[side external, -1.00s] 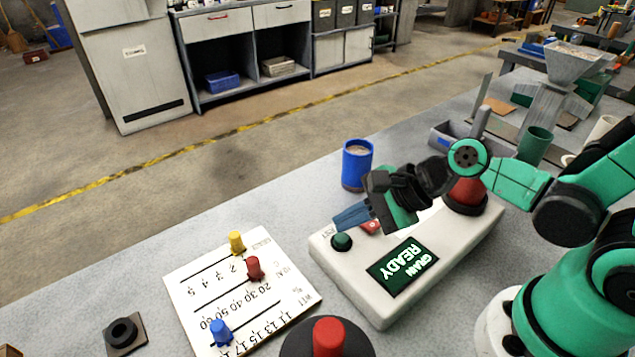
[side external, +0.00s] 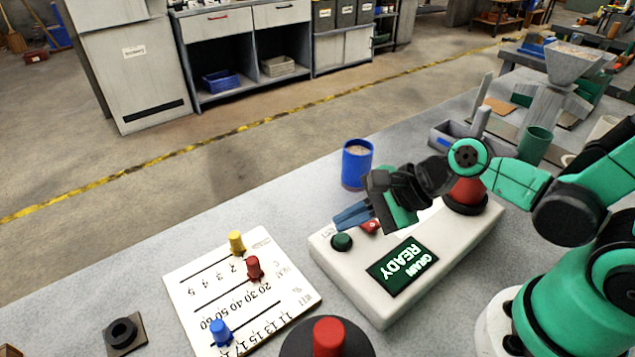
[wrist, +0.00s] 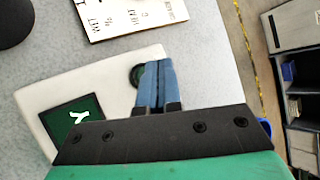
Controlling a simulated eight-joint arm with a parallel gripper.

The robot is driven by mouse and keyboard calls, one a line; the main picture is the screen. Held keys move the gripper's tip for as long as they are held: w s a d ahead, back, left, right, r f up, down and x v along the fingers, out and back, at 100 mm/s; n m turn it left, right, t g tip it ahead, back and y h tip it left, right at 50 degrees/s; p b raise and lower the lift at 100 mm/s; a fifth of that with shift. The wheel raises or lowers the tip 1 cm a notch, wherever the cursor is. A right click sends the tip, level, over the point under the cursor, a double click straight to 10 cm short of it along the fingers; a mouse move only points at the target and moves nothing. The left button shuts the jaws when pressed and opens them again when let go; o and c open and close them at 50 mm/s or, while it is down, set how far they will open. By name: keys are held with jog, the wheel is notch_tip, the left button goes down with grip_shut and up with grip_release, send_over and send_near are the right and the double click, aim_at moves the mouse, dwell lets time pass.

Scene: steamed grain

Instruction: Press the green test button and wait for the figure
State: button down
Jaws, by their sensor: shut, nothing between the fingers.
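The white tester (side external: 345,283) lies on the grey table, its green screen (side external: 402,266) reading "GRAIN READY". The green test button (side external: 342,242) is a dark green knob at its far-left corner; in the wrist view the button (wrist: 137,76) is partly hidden behind my fingers. My gripper (side external: 341,220) is shut and empty, its blue fingers just above and beside the button, apart from it in the side view. In the wrist view my shut fingertips (wrist: 157,66) lie beside the button; the height gap cannot be told there.
A red button (side external: 370,226) sits on the tester near my fingers. A blue cup of grain (side external: 357,165) stands behind. A white board (side external: 190,283) with coloured pegs lies to the left, and a red knob on a black base (side external: 328,337) stands in front.

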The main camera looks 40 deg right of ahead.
aim_at(348, 237)
jog(key=shift+r, duration=2.5)
jog(key=d+n+h, duration=0.1)
jog(key=n, duration=0.2)
jog(key=d+n+h, duration=0.1)
jog(key=d+n, duration=0.1)
jog(key=n, duration=0.2)
jog(key=d+n+h, duration=0.1)
jog(key=d+n, duration=0.1)
jog(key=n, duration=0.1)
jog(key=shift+w+r+h, duration=0.2)
jog(key=shift+h, duration=0.1)
jog(key=d+n+h, duration=0.1)
jog(key=n, duration=0.2)
jog(key=d+n, duration=0.1)
jog(key=n, duration=0.1)
jog(key=d+r+n+h, duration=0.1)
jog(key=d+n, duration=0.1)
jog(key=n, duration=0.1)
jog(key=shift+s+r+n+h, duration=0.1)
jog(key=shift+n+h, duration=0.2)
